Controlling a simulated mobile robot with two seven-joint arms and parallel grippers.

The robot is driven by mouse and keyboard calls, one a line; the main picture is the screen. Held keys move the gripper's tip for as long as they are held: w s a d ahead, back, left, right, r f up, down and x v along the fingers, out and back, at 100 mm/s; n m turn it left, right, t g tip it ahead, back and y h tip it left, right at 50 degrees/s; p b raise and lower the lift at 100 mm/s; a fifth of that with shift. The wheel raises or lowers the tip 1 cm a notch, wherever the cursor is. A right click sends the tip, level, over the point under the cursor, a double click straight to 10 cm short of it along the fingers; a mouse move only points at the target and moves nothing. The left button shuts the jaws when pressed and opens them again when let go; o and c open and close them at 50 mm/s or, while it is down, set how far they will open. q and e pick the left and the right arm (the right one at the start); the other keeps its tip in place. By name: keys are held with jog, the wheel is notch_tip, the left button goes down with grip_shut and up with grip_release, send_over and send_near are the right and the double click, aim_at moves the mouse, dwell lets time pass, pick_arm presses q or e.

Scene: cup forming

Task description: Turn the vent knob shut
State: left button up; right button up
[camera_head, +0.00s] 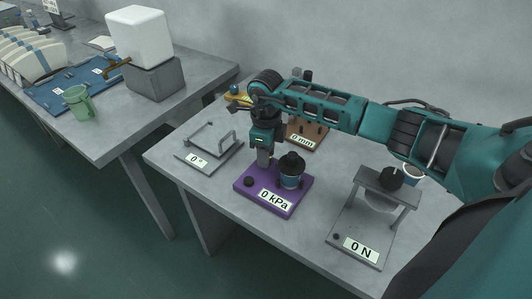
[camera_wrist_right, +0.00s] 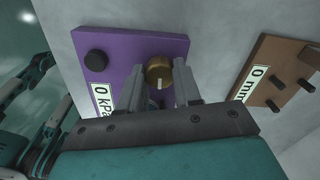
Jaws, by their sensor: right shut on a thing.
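The purple pressure tester (camera_head: 285,205) stands on the right-hand table, its display reading "0 kPa". In the right wrist view its base (camera_wrist_right: 165,45) fills the upper middle. The brass vent knob (camera_wrist_right: 158,72) with a pale mark line sits on it, between the two fingers of my right gripper (camera_wrist_right: 170,85). The gripper is shut on this knob. In the head view my right gripper (camera_head: 264,162) points down behind the black button (camera_head: 249,181), left of the blue-and-black cylinder (camera_head: 291,175), and hides the knob.
A grey "0°" fixture (camera_head: 190,157) stands left of the tester. A brown "0 mm" block (camera_head: 317,135) is behind it, partly under my arm. A grey "0 N" press (camera_head: 345,228) stands to the right. The other table holds a green mug (camera_head: 78,103) and a white block (camera_head: 140,35).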

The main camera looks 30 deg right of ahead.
jog(key=n+b, duration=0.3)
jog(key=n, duration=0.1)
jog(key=shift+f+n, duration=0.1)
jog(key=shift+n, duration=0.3)
jog(key=n+b, duration=0.2)
jog(key=n, duration=0.1)
jog(key=shift+n, duration=0.3)
jog(key=n+b, duration=0.1)
jog(key=n, duration=0.2)
jog(key=shift+n+b, duration=0.3)
jog(key=shift+b, duration=0.05)
jog(key=shift+n+b, duration=0.4)
jog(key=shift+n, duration=1.2)
jog(key=shift+n+b, duration=0.55)
jog(key=shift+n, duration=0.55)
